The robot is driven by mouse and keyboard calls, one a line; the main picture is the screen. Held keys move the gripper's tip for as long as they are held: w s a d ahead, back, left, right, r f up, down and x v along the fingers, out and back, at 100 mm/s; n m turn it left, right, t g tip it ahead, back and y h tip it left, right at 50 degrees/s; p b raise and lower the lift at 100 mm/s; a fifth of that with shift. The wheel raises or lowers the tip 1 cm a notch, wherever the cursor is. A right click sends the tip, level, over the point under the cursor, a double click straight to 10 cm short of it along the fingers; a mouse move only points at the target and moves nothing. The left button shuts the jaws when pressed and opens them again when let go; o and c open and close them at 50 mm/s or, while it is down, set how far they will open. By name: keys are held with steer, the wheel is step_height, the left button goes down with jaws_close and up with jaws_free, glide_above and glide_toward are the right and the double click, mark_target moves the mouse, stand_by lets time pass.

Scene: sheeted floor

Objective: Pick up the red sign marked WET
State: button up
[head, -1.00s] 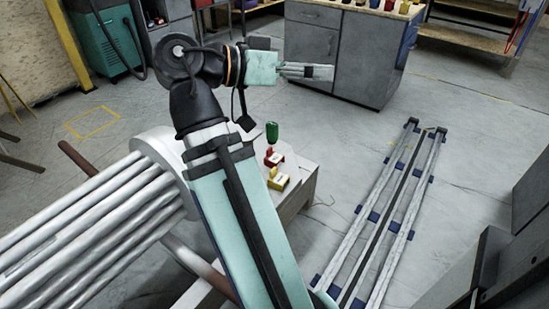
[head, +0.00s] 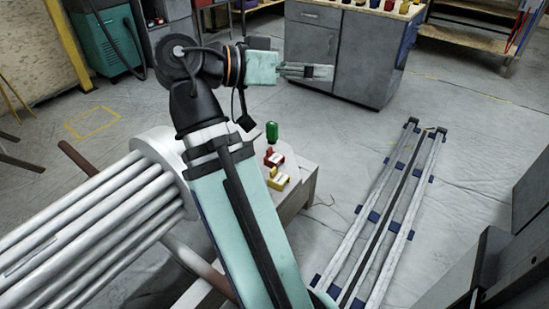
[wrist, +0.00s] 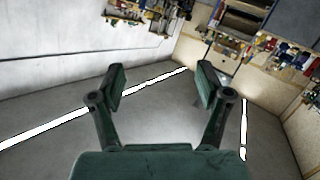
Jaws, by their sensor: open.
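A small red sign (head: 274,160) sits on a low light-topped table, partly behind my arm in the head view. Its lettering is too small to read. A yellow sign (head: 279,180) stands just in front of it, and a green bottle-like object (head: 271,132) just behind it. My gripper (head: 325,71) is above and beyond the table, pointing right, well apart from the red sign. The wrist view shows my gripper (wrist: 161,82) with fingers spread and nothing between them; the signs are not in that view.
The low table (head: 300,192) has a bare right side. A grey cabinet (head: 345,50) with small coloured objects on top stands behind my gripper. Metal rails with blue clamps (head: 385,215) lie on the floor at right. Thick silver pipes (head: 90,230) fill the lower left.

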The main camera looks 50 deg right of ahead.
steer(key=c, duration=0.7)
steer(key=shift+r, duration=0.1)
